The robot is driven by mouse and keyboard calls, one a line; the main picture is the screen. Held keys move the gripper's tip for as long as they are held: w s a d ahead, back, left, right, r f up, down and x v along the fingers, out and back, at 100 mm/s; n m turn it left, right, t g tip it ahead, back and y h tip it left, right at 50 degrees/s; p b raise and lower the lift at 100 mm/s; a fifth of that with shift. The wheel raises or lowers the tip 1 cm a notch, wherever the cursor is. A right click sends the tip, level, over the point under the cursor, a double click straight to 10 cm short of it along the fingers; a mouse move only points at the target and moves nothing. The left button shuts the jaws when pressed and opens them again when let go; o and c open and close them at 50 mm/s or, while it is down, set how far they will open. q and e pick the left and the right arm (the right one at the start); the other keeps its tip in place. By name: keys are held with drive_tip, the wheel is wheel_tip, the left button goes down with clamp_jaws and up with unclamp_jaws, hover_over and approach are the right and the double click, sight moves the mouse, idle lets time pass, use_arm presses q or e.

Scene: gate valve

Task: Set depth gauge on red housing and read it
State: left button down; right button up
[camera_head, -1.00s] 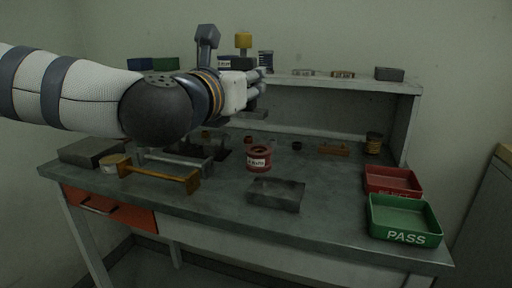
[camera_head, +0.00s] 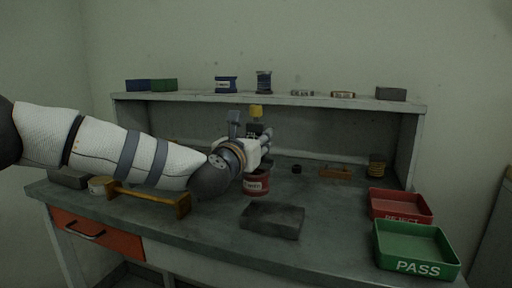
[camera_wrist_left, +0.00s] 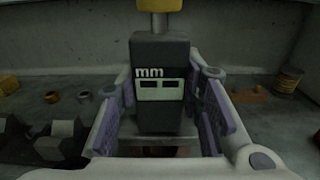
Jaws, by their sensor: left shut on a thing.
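My left gripper (camera_head: 259,146) is shut on the depth gauge, directly above the red housing. The depth gauge (camera_wrist_left: 160,60) is a dark upright block marked "mm", with a yellow top (camera_head: 256,111) and a pale panel with two dark windows; no digits can be read. The gripper's fingers (camera_wrist_left: 165,108) flank the gauge in the wrist view. The red housing (camera_head: 256,184), a round pot with a white label, stands on the bench; the gripper hides part of its top. I cannot tell whether gauge and housing touch. My right gripper is not in view.
A grey block (camera_head: 273,221) lies in front of the housing. A brass-coloured bar tool (camera_head: 150,200) lies at left, partly behind my arm. A red tray (camera_head: 400,207) and a green PASS tray (camera_head: 416,249) stand at right. A raised shelf (camera_head: 300,98) runs along the back.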

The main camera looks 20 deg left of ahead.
use_arm(q)
drive_tip(key=shift+f, duration=0.65)
drive_tip(key=shift+r, duration=0.1)
drive_tip(key=shift+f, duration=0.3)
drive_tip(key=c, duration=1.1)
unclamp_jaws()
drive_tip(key=shift+r, duration=0.35)
drive_tip(key=s, duration=1.2)
drive_tip(key=shift+a, duration=0.2)
